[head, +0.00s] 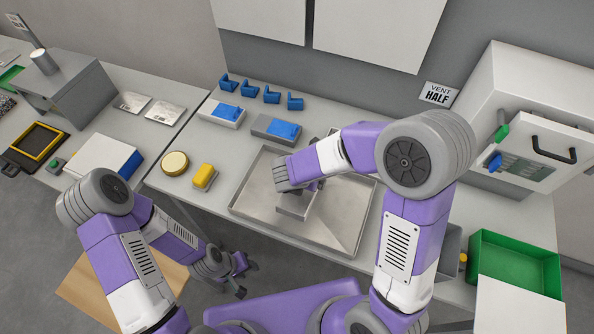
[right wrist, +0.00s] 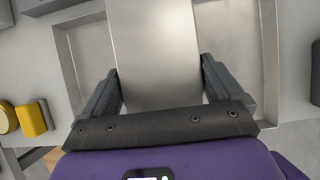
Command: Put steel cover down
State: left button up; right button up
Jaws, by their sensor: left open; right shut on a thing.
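My right gripper (head: 303,187) is over the shallow steel tray (head: 335,228) on the middle bench. It is shut on the steel cover (head: 293,208), a plain grey metal piece. In the right wrist view the cover (right wrist: 156,50) sits between the two dark fingers (right wrist: 160,88), with the tray (right wrist: 240,48) behind it. I cannot tell whether the cover touches the tray floor. My forearm and hand hide part of the cover and the tray in the head view. My left gripper (head: 243,273) is open and empty, low in front of the bench.
A yellow block (head: 205,176) and a round tan-topped item (head: 175,163) lie left of the tray. Blue-topped grey boxes (head: 276,129) and several blue brackets (head: 272,94) stand behind. A green bin (head: 515,262) is at the right, near a white cabinet (head: 540,100).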

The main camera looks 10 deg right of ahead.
jog(key=shift+w+f+b, duration=0.2)
jog(key=shift+f, duration=0.35)
jog(key=shift+w+f+b, duration=0.15)
jog(key=shift+f+b, duration=0.05)
jog(key=shift+f, duration=0.3)
jog(key=f, duration=0.1)
jog(key=f+b, duration=0.1)
jog(key=f, duration=0.1)
jog(key=shift+s+f, duration=0.35)
jog(key=shift+f, duration=0.05)
jog(key=shift+w+f+b, duration=0.2)
jog(key=shift+f+b, duration=0.7)
jog(key=shift+f, duration=1.1)
jog(key=shift+f, duration=0.15)
jog(key=o, duration=0.9)
jog(key=shift+c, duration=0.2)
